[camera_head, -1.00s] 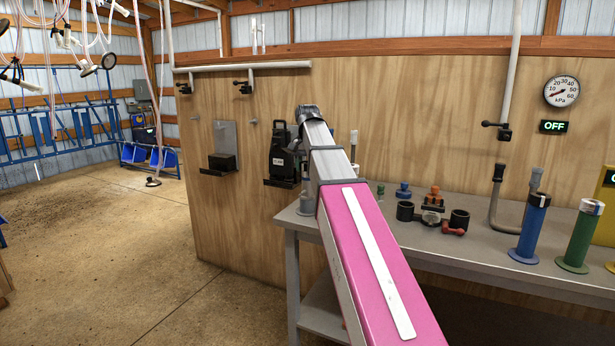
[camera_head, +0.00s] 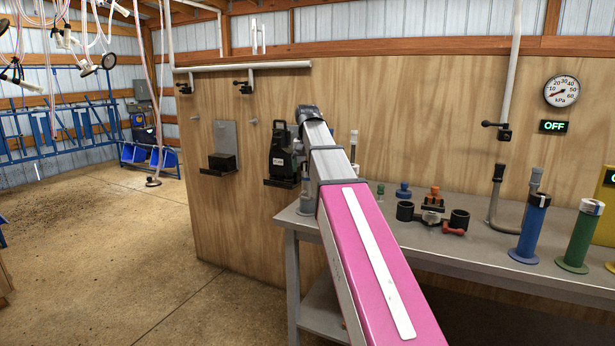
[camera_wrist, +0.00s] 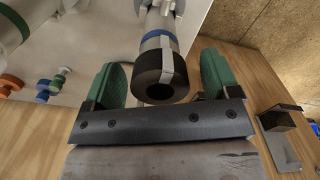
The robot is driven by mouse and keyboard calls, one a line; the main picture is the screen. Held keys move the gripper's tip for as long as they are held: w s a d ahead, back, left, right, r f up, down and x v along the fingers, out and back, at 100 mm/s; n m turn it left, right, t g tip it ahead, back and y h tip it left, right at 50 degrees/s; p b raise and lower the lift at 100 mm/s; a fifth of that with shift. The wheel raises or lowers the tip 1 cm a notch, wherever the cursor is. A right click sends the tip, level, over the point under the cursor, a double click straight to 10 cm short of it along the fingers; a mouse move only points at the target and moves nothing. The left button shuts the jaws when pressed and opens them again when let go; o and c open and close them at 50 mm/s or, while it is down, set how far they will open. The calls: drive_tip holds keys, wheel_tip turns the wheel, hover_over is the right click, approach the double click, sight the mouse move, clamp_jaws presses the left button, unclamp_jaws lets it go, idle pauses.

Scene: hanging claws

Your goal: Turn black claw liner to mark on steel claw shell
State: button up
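In the wrist view, the black claw liner (camera_wrist: 153,84) shows as a thick ring with a dark round opening facing me. It sits at the near end of the steel claw shell (camera_wrist: 155,50), which has a blue band (camera_wrist: 158,36). A pale stripe runs lengthwise near the shell's right side; whether it is the mark is unclear. My gripper (camera_wrist: 160,82) has its green fingers on either side of the liner. They stand apart, with a visible gap on the right; the left finger is very near the liner's edge, contact unclear. In the head view my arm hides the gripper and claw.
The grey bench (camera_head: 400,235) holds dark cups, a red fitting (camera_head: 453,228), a blue cylinder (camera_head: 530,228) and a green cylinder (camera_head: 582,235). A plywood wall (camera_head: 430,120) stands behind it. A small wall shelf (camera_wrist: 278,118) is at the wrist view's right. Floor at left is open.

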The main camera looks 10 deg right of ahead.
drive_tip(key=shift+c, duration=0.5)
drive_tip(key=shift+r, duration=0.1)
drive_tip(key=shift+r, duration=1.95)
drive_tip(key=shift+s+f, duration=0.1)
drive_tip(key=shift+f, duration=0.1)
